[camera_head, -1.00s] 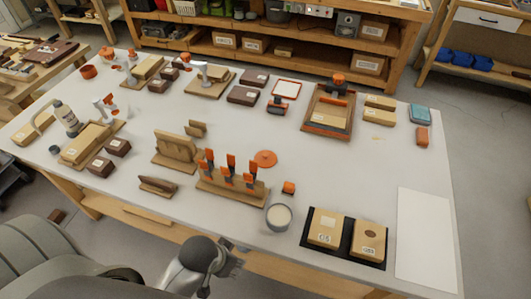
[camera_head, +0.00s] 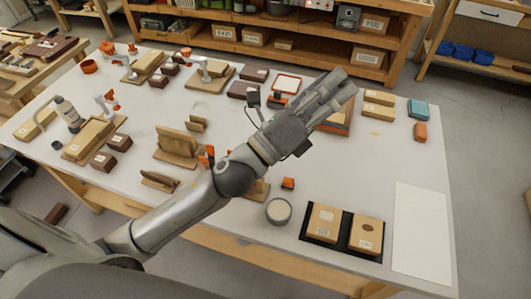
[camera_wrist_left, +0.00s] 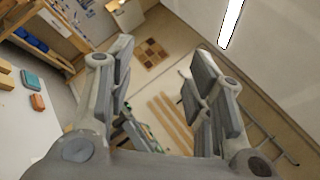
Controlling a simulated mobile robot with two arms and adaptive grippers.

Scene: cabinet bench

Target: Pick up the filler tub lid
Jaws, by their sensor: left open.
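The filler tub lid is not visible in the views now; the flat orange disc seen on the table earlier is covered by my left arm. The open filler tub (camera_head: 279,211), grey with pale filler, stands near the front edge. My left gripper (camera_head: 344,88) is raised over the table, reaching toward the back right, beyond the tub. Its fingers are apart, and the left wrist view (camera_wrist_left: 163,88) shows nothing between them. That view looks past the table to floor and wall. My right gripper is not in view.
A small orange item (camera_head: 288,183) lies behind the tub. Two boxes on a black mat (camera_head: 321,237) stand right of it, beside a white sheet (camera_head: 421,232). Wooden stands and blocks fill the table's left. An orange-clamped wooden rack is partly hidden by my arm.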

